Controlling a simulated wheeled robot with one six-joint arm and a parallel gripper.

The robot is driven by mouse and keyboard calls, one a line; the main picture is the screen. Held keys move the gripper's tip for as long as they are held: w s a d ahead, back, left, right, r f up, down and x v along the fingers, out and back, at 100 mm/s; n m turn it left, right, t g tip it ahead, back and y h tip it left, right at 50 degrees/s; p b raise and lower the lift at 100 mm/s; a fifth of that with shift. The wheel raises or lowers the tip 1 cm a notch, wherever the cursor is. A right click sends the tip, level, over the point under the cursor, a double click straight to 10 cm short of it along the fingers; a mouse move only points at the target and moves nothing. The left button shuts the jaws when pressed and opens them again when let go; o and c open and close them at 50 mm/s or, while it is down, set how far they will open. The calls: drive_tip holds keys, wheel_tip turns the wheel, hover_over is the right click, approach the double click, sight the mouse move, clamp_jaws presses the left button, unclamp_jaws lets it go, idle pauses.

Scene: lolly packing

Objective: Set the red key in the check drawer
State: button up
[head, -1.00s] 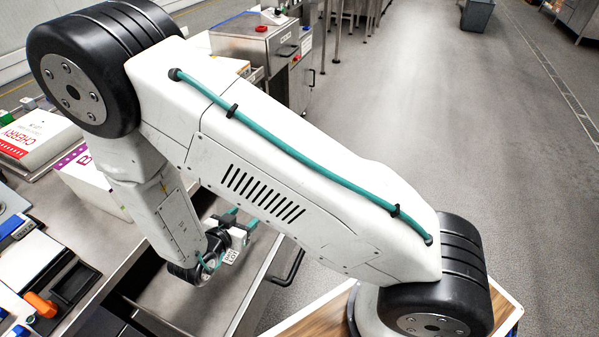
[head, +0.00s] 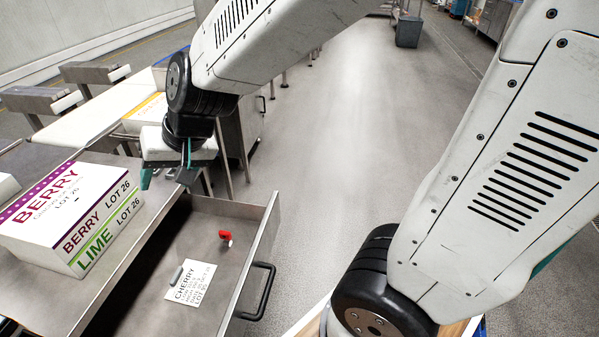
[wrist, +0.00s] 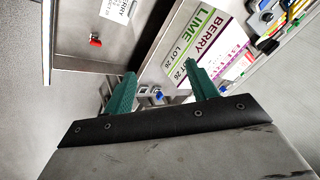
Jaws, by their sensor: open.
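The red key (head: 226,237) lies on the floor of the open drawer (head: 207,204), near its right wall. It also shows in the wrist view (wrist: 96,41), apart from my gripper. A white card marked CHERRY LOT 35 (head: 191,283) lies in the same drawer, with a small grey metal piece at its upper left corner. My gripper (head: 167,178) is open, with green fingers and nothing between them. In the wrist view my gripper (wrist: 160,85) points past the drawer and the box.
A white BERRY and LIME box (head: 75,215) stands on the counter left of the drawer. The drawer's handle (head: 262,290) sticks out to the right.

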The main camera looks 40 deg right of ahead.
drive_tip(key=s+d+r+n+g+h, duration=0.1)
drive_tip(key=s+d+r+g+h, duration=0.1)
drive_tip(key=s+d, duration=0.5)
drive_tip(key=s+d+r+n+g+h, duration=0.1)
drive_tip(key=s+d, duration=0.5)
drive_tip(key=s, duration=0.7)
wheel_tip(320, 180, up, 2)
drive_tip(key=shift+d+r+g+h, duration=0.1)
drive_tip(key=shift+d+g+h, duration=0.3)
drive_tip(key=shift+h, duration=0.1)
drive_tip(key=shift+a, duration=0.1)
